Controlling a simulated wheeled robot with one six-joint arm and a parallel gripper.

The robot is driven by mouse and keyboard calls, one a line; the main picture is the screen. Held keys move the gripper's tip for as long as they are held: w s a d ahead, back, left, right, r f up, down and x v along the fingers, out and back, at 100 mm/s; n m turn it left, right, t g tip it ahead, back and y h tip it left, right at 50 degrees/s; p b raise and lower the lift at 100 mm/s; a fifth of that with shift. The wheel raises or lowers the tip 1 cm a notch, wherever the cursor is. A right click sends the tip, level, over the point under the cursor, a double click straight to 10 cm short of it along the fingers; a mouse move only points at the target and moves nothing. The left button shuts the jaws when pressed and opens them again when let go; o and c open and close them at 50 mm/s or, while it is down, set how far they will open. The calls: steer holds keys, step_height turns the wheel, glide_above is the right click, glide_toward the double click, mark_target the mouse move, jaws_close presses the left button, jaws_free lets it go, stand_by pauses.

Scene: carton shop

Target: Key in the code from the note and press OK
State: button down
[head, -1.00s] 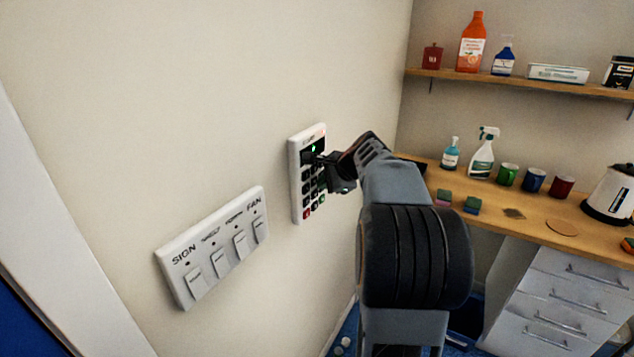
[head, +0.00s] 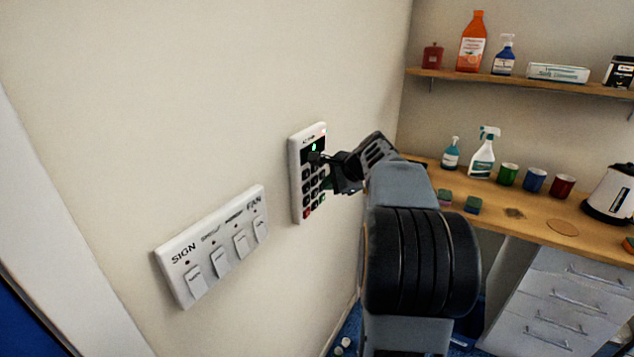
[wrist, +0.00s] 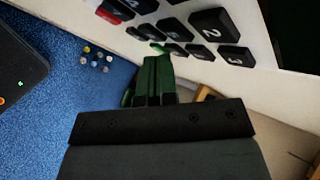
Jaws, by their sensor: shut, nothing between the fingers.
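A white keypad (head: 296,180) with dark keys, one red key and one green key is mounted on the wall. A small green mark glows on its dark display. In the wrist view the keypad (wrist: 262,50) fills the top, with keys 2 and 3 readable. No note with a code is readable in these views.
A white switch panel (head: 215,247) labelled SIGN and FAN is on the wall left of the keypad. A wooden counter (head: 590,232) with spray bottles, mugs and a kettle (head: 612,195) stands to the right, below a shelf (head: 520,82).

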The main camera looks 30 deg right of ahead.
steer(key=shift+s+d+b, duration=0.15)
steer(key=shift+s+d, duration=0.25)
steer(key=shift+s, duration=0.35)
steer(key=shift+s+d+b, duration=0.2)
steer(key=shift+s+d, duration=0.15)
steer(key=shift+s, duration=0.35)
steer(key=shift+s+d+b, duration=0.15)
steer(key=shift+s+d, duration=0.25)
steer(key=shift+s, duration=0.35)
stand_by(1.0)
steer(key=s+a+f+n+g+h, duration=0.1)
steer(key=s+a+f+n+g, duration=0.1)
steer(key=s+a+f+n, duration=0.3)
steer(key=s+a+f+n+g+h, duration=0.1)
steer(key=s+a+f+n+g, duration=0.1)
steer(key=s+a+f+n, duration=0.4)
steer(key=s+a+n, duration=0.2)
steer(key=a+n, duration=0.2)
steer(key=a, duration=0.3)
steer(key=s+a+n, duration=0.3)
steer(key=a+n, duration=0.2)
steer(key=a, duration=0.1)
steer(key=shift+a+f+n+g+h, duration=0.2)
steer(key=shift+a+n+g+h, duration=0.1)
steer(key=shift+a, duration=0.1)
steer(key=shift+a, duration=0.1)
